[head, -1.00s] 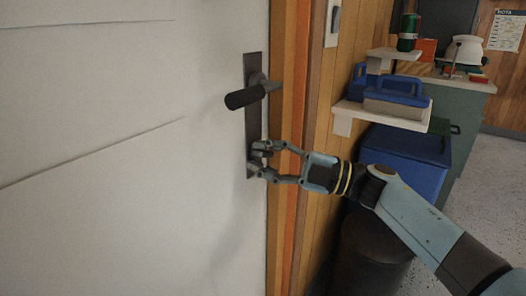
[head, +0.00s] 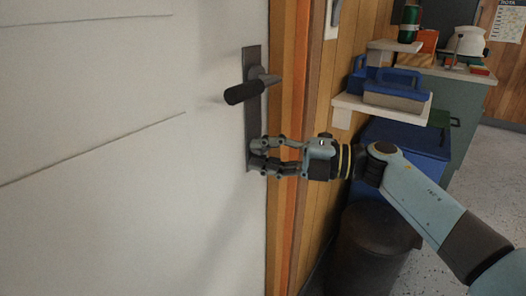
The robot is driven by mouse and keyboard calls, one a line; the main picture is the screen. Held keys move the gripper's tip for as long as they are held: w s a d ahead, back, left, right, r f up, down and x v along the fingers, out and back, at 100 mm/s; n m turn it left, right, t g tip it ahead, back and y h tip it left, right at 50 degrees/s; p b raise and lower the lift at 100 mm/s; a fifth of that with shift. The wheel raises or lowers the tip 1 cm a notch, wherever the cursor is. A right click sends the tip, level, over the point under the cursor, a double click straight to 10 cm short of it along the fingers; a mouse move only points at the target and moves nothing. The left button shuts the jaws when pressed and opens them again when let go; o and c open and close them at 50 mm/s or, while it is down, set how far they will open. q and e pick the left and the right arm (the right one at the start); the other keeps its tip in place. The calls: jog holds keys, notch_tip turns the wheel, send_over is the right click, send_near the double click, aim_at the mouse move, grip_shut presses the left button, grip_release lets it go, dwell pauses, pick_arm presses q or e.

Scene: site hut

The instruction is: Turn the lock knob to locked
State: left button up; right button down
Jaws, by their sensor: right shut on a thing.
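The lock knob is at the lower part of the dark lock plate (head: 251,112) on the white door (head: 120,200). My right gripper (head: 257,155) is shut on the knob, which is mostly hidden between and behind the fingertips, so its exact angle cannot be told. The black door handle (head: 246,92) sticks out from the plate above the gripper and points left. The door is in its frame (head: 282,100). My left gripper is not in view.
To the right, a wooden wall holds a shelf (head: 350,104) with blue toolboxes (head: 398,90). Below are a blue bin (head: 410,150) and a dark round bin (head: 375,245), close under my right arm. Grey floor is free at the far right.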

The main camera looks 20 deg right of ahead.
jog(key=shift+w+r, duration=0.2)
jog(key=shift+r, duration=0.4)
jog(key=c, duration=1.4)
grip_release()
jog(key=shift+d, duration=0.1)
jog(key=shift+o, duration=0.4)
jog(key=shift+s+f, duration=0.1)
jog(key=shift+s+f, duration=0.1)
jog(key=shift+f, duration=0.1)
jog(key=v, duration=1.2)
